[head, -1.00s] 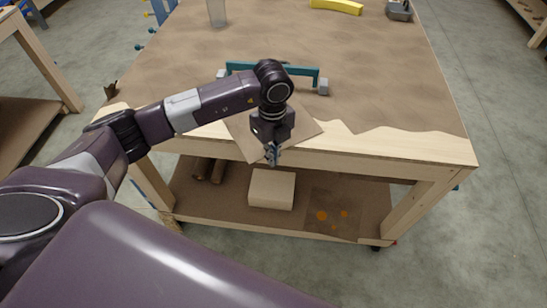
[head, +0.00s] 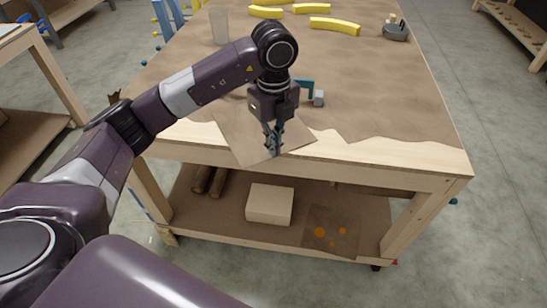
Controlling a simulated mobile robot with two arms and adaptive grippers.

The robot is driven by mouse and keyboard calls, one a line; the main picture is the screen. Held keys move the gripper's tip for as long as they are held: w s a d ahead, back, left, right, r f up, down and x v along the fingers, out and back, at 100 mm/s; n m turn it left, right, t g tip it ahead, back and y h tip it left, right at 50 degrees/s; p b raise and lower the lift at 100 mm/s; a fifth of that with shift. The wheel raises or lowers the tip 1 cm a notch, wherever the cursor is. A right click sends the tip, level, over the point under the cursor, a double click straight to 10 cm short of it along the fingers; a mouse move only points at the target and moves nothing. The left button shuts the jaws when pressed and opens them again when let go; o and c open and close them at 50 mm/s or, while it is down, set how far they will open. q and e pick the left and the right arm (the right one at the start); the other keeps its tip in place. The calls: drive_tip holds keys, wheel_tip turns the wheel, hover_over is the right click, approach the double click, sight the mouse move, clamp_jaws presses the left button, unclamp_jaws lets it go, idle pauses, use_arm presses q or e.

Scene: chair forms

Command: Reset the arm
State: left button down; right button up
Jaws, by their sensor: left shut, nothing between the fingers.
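My left arm comes in from the left in the head view. Its gripper (head: 274,142) points down, shut and empty, in front of a thin brown board (head: 240,138) near the workbench's front edge. Whether it touches the board cannot be told. My right gripper is not in view.
The wooden workbench (head: 400,100) has a teal-handled tool (head: 306,84) mostly hidden behind my gripper. Several yellow curved pieces (head: 335,25), a clear cup (head: 219,27) and a grey tool (head: 396,32) are farther back. A pale block (head: 270,204) lies on the lower shelf.

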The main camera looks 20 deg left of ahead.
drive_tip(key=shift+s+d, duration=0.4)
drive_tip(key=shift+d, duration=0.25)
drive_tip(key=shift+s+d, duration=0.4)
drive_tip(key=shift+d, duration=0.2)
